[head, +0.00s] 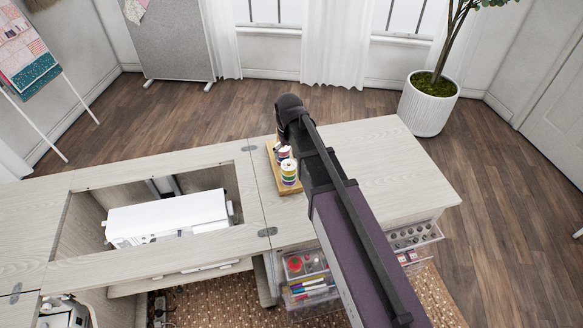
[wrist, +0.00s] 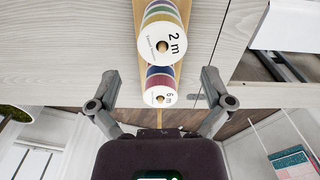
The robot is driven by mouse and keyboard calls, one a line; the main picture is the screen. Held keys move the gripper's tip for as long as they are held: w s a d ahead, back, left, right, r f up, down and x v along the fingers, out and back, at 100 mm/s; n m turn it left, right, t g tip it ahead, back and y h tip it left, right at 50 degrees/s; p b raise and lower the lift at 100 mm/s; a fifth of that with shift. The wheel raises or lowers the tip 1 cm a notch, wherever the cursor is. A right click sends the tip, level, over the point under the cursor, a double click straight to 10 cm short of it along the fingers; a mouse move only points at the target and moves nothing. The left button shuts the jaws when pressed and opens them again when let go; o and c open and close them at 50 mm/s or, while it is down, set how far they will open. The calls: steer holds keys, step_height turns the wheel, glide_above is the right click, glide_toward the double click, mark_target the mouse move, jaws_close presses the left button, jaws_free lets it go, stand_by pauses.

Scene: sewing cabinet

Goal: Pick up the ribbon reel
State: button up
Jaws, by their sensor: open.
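Two ribbon reels stand on a narrow wooden board (head: 273,170) on the cabinet top. The nearer reel (head: 289,173) has a white top and green, yellow and purple bands; the farther reel (head: 283,153) is partly hidden by my arm. In the wrist view, one reel marked 2 m (wrist: 163,42) is at the top, and a smaller-looking reel with a white end (wrist: 160,96) is below it. My gripper (wrist: 160,77) is open, its fingers on either side of this lower reel with gaps. Its fingers are hidden in the head view.
The cabinet top (head: 385,160) is clear to the right of my arm. A white sewing machine (head: 165,215) sits in the opening at left. Clear drawers (head: 308,280) with sewing supplies stand open below the front edge. A potted plant (head: 428,105) stands behind.

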mark_target(289, 163)
steer(key=shift+f, duration=0.15)
steer(key=shift+s+f+b, duration=0.1)
steer(key=shift+f+b, duration=2.4)
steer(key=shift+b, duration=0.1)
steer(key=c, duration=0.9)
